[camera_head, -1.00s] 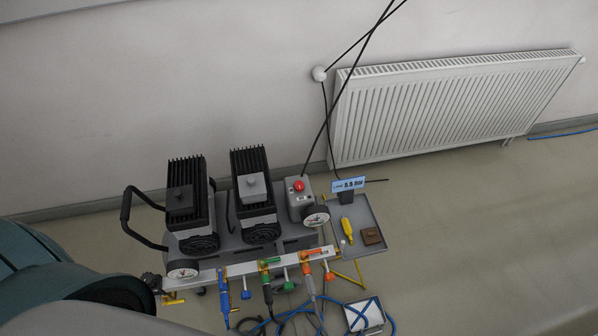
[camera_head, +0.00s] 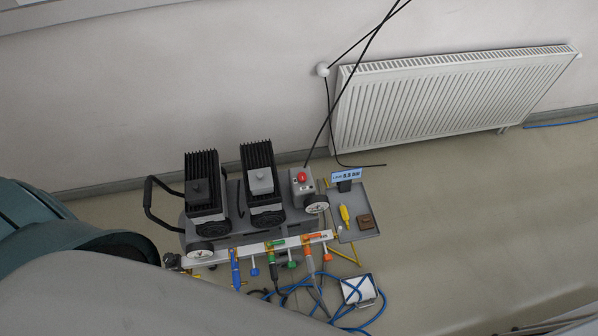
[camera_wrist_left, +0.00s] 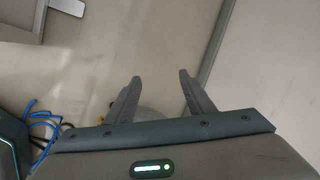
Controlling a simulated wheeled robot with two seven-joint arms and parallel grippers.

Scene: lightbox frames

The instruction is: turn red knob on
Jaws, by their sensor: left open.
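A round red knob (camera_head: 302,176) sits on top of a grey box (camera_head: 300,187) at the right end of the compressor (camera_head: 230,222). It is uncovered in the head view. A smaller orange-red valve knob (camera_head: 327,256) is on the front rail. My left arm fills the lower left of the head view, and its gripper does not show there. In the left wrist view my left gripper (camera_wrist_left: 158,84) is open, with bare floor between its fingertips. The red knob cannot be made out in that view. My right gripper is in neither view.
A grey side tray (camera_head: 366,234) holds a yellow tool and a brown block. Blue hoses (camera_head: 335,310) lie on the floor in front and also show at the left of the wrist view (camera_wrist_left: 38,125). A black handle (camera_head: 150,205) juts out left. A radiator (camera_head: 450,100) is behind.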

